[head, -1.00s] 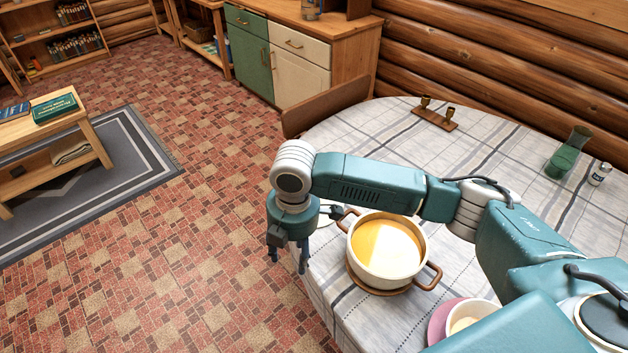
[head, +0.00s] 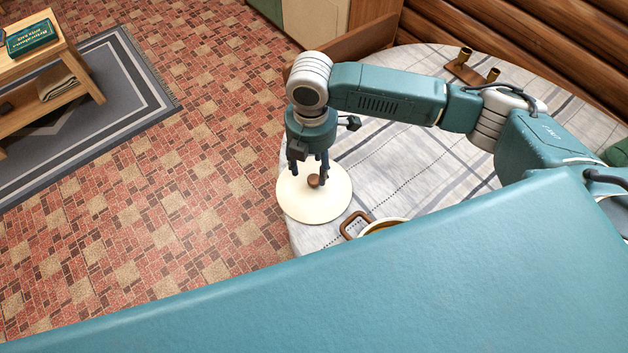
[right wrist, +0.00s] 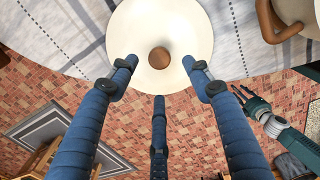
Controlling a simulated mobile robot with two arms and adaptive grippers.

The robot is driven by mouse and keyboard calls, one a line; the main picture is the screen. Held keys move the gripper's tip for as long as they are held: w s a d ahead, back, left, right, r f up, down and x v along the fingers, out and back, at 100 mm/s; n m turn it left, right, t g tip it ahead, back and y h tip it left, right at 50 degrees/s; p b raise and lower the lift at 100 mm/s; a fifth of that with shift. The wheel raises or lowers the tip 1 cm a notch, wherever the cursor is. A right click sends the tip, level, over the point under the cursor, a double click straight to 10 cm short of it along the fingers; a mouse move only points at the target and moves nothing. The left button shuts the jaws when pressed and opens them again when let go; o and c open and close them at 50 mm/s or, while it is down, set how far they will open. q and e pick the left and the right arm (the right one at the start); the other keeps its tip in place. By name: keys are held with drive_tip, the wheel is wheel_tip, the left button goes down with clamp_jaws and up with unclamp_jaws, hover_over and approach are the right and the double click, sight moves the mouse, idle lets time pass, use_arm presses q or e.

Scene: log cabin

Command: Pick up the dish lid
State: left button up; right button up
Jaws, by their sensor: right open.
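The dish lid (head: 325,209) is a round cream disc with a brown knob (head: 314,181). It lies at the table's edge and appears to overhang it. In the right wrist view the lid (right wrist: 185,22) is ahead of my fingers, its knob (right wrist: 159,57) between them. My right gripper (head: 309,172) is open and empty, pointing down with its fingertips close around the knob. The right wrist view shows its spread fingers (right wrist: 160,78). My left gripper (right wrist: 246,98) shows small at the right of that view; its jaw state is unclear.
The pot (head: 386,225) with brown handles stands close beside the lid, mostly hidden behind my own teal part. A wooden candle holder (head: 471,68) stands farther back on the checked cloth (head: 400,155). Open floor lies left of the table.

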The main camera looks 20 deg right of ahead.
sight(314, 179)
drive_tip(key=shift+f, duration=0.55)
drive_tip(key=shift+d+f, duration=0.2)
drive_tip(key=shift+f, duration=0.15)
wheel_tip(314, 179, down, 4)
drive_tip(key=shift+d+f+p, duration=0.1)
drive_tip(key=shift+f+p, duration=0.05)
drive_tip(key=shift+p, duration=0.65)
drive_tip(key=shift+f, duration=0.5)
drive_tip(key=c, duration=1.2)
use_arm(q)
drive_tip(key=shift+d+r, duration=0.35)
drive_tip(key=shift+r, duration=0.5)
use_arm(e)
clamp_jaws()
